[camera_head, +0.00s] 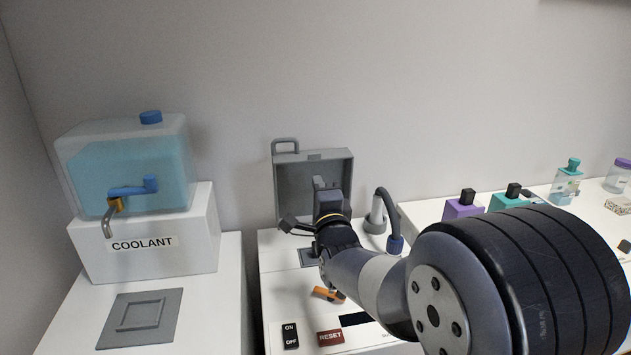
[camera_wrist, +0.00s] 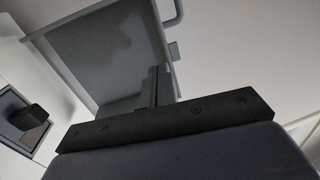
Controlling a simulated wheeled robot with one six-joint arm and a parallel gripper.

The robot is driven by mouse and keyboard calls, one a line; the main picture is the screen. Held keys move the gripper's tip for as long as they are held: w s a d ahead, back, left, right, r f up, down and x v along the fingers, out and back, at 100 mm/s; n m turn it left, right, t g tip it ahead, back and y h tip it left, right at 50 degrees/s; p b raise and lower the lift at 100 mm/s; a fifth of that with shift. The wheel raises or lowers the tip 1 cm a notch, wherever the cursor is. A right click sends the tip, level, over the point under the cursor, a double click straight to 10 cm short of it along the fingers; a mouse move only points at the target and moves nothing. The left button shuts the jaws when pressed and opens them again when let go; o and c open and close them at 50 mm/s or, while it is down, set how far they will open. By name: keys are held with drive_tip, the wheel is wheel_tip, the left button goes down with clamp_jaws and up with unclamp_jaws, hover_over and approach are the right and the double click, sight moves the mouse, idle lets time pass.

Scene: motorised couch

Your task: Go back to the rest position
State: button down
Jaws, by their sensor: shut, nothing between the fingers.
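My gripper (camera_head: 322,187) is in front of the raised grey lid (camera_head: 290,189) of the white machine (camera_head: 277,290). Its fingers are shut with nothing between them. In the wrist view the dark closed fingers (camera_wrist: 156,88) point toward the inside of the lid (camera_wrist: 100,50), which has a handle along its edge. I cannot tell the gap between fingertips and lid. My arm reaches across the machine from the lower right and hides part of its top.
An orange handle (camera_head: 327,294), an ON/OFF switch (camera_head: 290,336) and a RESET button (camera_head: 330,338) are on the machine. A hooked grey tube (camera_head: 379,213) stands right of my gripper. A coolant tank (camera_head: 130,165) is at left. Several bottles stand at right.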

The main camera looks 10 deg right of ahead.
drive_tip(key=shift+s+f, duration=0.15)
drive_tip(key=shift+s, duration=1.8)
